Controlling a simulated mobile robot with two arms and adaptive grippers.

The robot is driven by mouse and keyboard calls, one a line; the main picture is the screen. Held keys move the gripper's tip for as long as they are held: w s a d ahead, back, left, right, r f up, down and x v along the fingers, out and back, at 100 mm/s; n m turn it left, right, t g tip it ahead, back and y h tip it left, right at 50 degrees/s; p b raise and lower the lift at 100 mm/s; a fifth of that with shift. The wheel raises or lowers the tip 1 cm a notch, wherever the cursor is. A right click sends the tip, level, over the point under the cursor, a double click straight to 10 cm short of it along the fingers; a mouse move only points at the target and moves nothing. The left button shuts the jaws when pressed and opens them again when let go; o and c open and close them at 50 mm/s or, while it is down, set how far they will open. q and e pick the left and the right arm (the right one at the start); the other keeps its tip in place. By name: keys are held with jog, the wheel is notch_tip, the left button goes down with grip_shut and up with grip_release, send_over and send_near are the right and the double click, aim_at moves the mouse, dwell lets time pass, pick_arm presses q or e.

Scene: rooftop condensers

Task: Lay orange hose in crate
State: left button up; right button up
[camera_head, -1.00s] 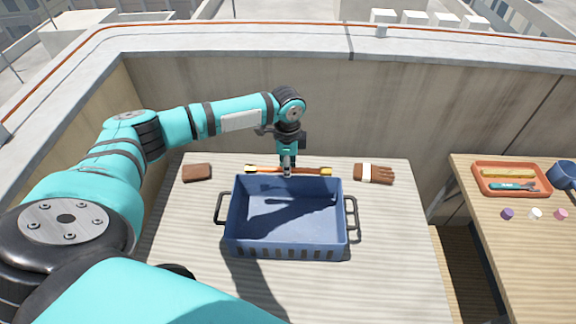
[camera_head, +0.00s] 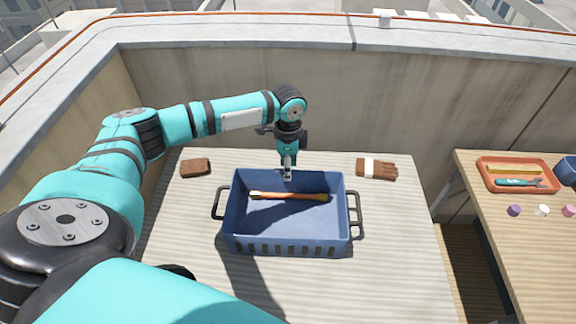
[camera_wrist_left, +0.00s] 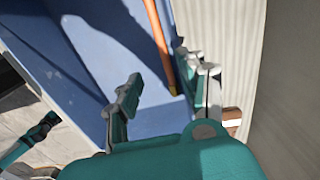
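The orange hose (camera_head: 288,196), with yellowish ends, lies inside the blue crate (camera_head: 235,245), running left to right across it towards the far side. My left gripper (camera_head: 287,174) is above the crate's far rim, just behind the hose and apart from it in the head view. In the left wrist view the two fingers (camera_wrist_left: 157,85) are spread apart with nothing between them. The hose (camera_wrist_left: 158,40) shows there beyond the fingers, against the crate's blue inside (camera_wrist_left: 100,50).
A table at right holds an orange tray (camera_head: 517,189) and small pieces. A concrete wall (camera_head: 350,110) stands behind.

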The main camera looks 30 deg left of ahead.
pick_arm(q)
notch_tip(320, 180, up, 12)
dwell(0.6)
jog(key=shift+f, duration=0.1)
dwell(0.6)
